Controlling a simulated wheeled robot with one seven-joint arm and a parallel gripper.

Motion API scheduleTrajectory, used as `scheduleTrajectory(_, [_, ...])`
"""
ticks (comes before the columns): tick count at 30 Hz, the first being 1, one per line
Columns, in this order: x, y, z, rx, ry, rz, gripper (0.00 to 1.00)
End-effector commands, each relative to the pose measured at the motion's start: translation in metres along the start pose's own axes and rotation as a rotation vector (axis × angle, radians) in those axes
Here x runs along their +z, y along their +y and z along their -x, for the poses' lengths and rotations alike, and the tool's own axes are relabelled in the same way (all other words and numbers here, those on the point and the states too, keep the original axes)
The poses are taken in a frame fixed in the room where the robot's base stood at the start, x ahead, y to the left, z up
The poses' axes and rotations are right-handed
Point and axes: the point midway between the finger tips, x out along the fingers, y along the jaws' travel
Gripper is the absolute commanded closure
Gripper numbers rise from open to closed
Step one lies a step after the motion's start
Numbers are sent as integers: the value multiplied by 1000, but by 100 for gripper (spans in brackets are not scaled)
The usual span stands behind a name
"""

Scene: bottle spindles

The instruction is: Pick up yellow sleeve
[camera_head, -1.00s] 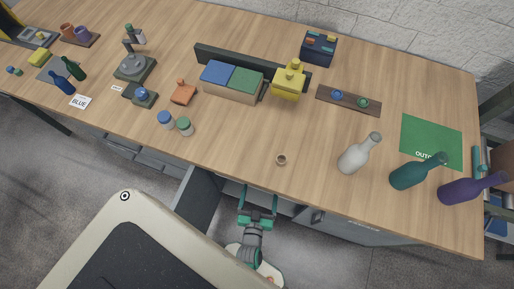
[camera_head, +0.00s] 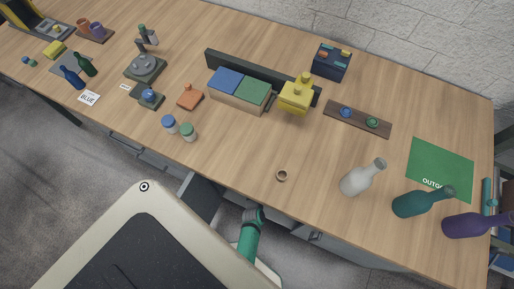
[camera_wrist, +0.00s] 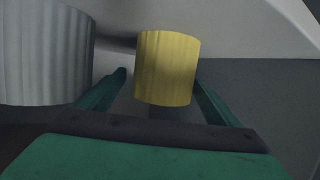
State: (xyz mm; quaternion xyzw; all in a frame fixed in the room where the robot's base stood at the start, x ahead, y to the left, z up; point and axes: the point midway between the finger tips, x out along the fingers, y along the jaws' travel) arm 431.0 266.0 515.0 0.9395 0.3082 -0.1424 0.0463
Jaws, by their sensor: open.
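The yellow sleeve (camera_wrist: 166,68) is a short ribbed cylinder, upright in the middle of the wrist view. My gripper (camera_wrist: 161,80) is open, with one green finger on each side of the sleeve. I cannot tell whether either finger touches it. The sleeve's lower end sits close above the dark palm edge in the picture. In the head view, my green forearm (camera_head: 250,236) reaches under the table's front edge, which hides the gripper and the sleeve.
A larger grey ribbed cylinder (camera_wrist: 44,52) stands close by the left finger. A pale surface (camera_wrist: 235,28) lies behind the sleeve. Above, the wooden table (camera_head: 235,150) holds bottles, jars and boxes.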

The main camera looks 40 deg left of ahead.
Motion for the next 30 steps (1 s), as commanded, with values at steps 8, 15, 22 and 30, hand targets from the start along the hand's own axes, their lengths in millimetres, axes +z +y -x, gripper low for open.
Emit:
scheduleTrajectory(8, [-1,3,-24,8,1,-2,15])
scheduleTrajectory(15, [-1,3,-48,10,1,-3,15])
scheduleTrajectory(22, [0,2,-53,7,0,-2,15])
scheduleTrajectory(30, [0,0,-53,4,0,-1,46])
